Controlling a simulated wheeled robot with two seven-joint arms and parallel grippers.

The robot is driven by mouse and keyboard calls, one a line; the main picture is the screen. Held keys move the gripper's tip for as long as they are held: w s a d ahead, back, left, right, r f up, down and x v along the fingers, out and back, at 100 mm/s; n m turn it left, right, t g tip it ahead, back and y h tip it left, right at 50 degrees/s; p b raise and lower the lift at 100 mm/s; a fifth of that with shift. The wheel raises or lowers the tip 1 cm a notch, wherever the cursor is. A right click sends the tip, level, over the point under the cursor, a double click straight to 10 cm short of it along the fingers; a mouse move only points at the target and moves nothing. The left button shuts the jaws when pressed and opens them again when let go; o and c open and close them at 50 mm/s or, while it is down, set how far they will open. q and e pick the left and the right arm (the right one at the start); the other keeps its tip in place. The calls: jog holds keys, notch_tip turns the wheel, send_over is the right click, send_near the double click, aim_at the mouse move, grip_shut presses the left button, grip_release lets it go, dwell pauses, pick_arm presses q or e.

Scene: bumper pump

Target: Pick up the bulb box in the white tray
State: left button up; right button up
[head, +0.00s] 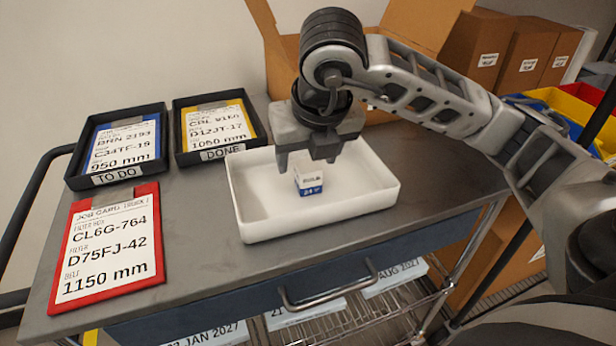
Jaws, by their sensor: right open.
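The white tray (257,213) sits on the grey cart top. The bulb box (309,182), small and white with a blue lower band, stands inside the tray near its middle. My right gripper (309,163) comes in from the right and points down over the tray. Its fingers are open and empty, just above and behind the box as seen here. The picture does not show clearly whether a finger touches the box. The gripper hides part of the tray's back wall. My left gripper is out of view.
Left of the tray lies a red job card (107,247). Behind are a black TO DO tray (75,180) and a black DONE tray (181,156), each with a card. An open cardboard box (281,62) stands behind my gripper. A drawer handle (328,294) juts out in front.

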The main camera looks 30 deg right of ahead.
aim_at(310, 167)
jog(key=x, duration=0.4)
jog(key=shift+s+d, duration=0.25)
jog(key=shift+d, duration=0.05)
jog(key=shift+w+f, duration=0.25)
jog(key=shift+f, duration=0.2)
jog(key=c, duration=1.1)
jog(key=shift+o, duration=0.2)
